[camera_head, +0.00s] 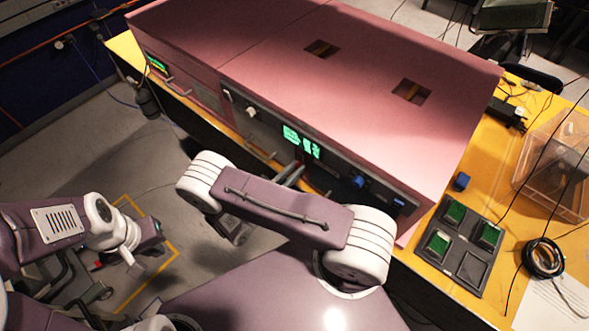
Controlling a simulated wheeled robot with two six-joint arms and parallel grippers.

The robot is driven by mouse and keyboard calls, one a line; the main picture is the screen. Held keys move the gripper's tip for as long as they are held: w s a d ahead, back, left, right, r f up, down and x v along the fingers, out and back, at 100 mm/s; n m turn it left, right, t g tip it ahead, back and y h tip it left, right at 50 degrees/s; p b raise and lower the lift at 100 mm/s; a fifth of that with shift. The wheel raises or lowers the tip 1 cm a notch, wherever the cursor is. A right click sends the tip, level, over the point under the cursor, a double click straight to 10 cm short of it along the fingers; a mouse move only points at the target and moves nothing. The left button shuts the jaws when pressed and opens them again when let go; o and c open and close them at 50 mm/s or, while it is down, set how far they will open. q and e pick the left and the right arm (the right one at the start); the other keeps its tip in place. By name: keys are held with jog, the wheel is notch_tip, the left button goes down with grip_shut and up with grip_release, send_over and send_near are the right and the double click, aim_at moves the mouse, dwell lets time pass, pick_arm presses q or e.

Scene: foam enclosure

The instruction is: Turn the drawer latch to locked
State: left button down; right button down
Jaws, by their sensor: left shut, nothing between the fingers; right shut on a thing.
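The long pink cabinet (215,62) stands on a yellow table with its dark front panel (272,140) towards me. My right gripper (293,176) is at the middle of this panel, just below the green displays, shut on a small part there. That part looks like the drawer latch, but the fingers and arm hide it, and its turn angle cannot be seen. My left gripper (92,284) is low at the left, over the floor, away from the cabinet. It is shut and empty, with its fingertips hard to make out.
A white knob (251,112) and blue knob (358,181) sit on the front panel. Right of the cabinet are a dark tray (462,228) with green blocks, a small blue block (461,181), a clear bin (552,165) and a cable coil (543,258). Floor at the left is open.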

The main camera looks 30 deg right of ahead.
jog(key=n, duration=0.6)
jog(key=w+f+n+b, duration=0.1)
jog(key=n, duration=0.4)
jog(key=n+b, duration=0.1)
jog(key=n, duration=0.5)
jog(key=shift+w+a+f+n, duration=0.15)
jog(key=shift+a+n, duration=0.1)
jog(key=shift+n, duration=0.05)
jog(key=shift+n+b, duration=0.3)
dwell(0.4)
jog(key=c, duration=1.5)
grip_release()
jog(key=shift+f, duration=0.1)
